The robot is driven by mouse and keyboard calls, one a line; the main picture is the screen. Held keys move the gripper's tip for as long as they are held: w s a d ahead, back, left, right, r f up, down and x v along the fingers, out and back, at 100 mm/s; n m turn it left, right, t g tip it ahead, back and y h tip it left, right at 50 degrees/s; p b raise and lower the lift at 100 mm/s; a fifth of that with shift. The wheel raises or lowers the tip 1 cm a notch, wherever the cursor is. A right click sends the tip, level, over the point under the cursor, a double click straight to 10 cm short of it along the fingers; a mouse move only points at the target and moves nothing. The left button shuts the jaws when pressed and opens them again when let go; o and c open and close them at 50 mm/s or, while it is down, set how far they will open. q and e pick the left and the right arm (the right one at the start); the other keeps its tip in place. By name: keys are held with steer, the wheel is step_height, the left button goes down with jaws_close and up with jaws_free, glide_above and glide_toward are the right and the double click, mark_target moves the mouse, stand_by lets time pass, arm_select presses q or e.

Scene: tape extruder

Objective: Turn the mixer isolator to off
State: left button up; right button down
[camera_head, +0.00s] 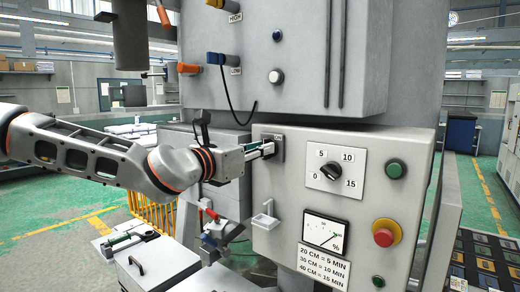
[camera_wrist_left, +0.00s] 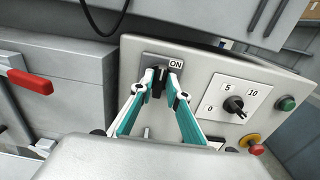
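The mixer isolator (camera_head: 279,148) is a small grey plate with a dark knob, at the upper left of the grey control panel. In the left wrist view, its dark knob (camera_wrist_left: 159,84) looks roughly upright, with the "ON" label (camera_wrist_left: 176,63) at the plate's upper right. My left gripper (camera_head: 268,149) reaches it from the left. In the left wrist view, the fingertips of that gripper (camera_wrist_left: 162,74) are on either side of the knob. I cannot tell whether both fingers touch it. My right gripper is not in view.
The control panel (camera_head: 287,228) also has a black dial (camera_head: 330,171), green buttons (camera_head: 396,169), a red emergency stop (camera_head: 385,233) and a gauge (camera_head: 324,233). A small white hook-like bracket (camera_head: 265,216) sticks out below the isolator. A red handle (camera_wrist_left: 29,84) is at left in the wrist view.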

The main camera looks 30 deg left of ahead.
arm_select(q)
jaws_close()
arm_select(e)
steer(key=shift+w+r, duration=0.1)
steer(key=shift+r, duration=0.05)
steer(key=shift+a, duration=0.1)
arm_select(q)
steer(key=shift+a+f+n+b, duration=0.1)
steer(key=shift+n+b, duration=1.95)
steer(key=shift+n, duration=0.9)
steer(key=shift+a+f+n+b, duration=0.1)
steer(key=shift+n+b, duration=1.9)
steer(key=shift+n, duration=1)
steer(key=shift+a+f+n+b, duration=0.1)
steer(key=shift+n+b, duration=1.95)
steer(key=shift+n, duration=0.9)
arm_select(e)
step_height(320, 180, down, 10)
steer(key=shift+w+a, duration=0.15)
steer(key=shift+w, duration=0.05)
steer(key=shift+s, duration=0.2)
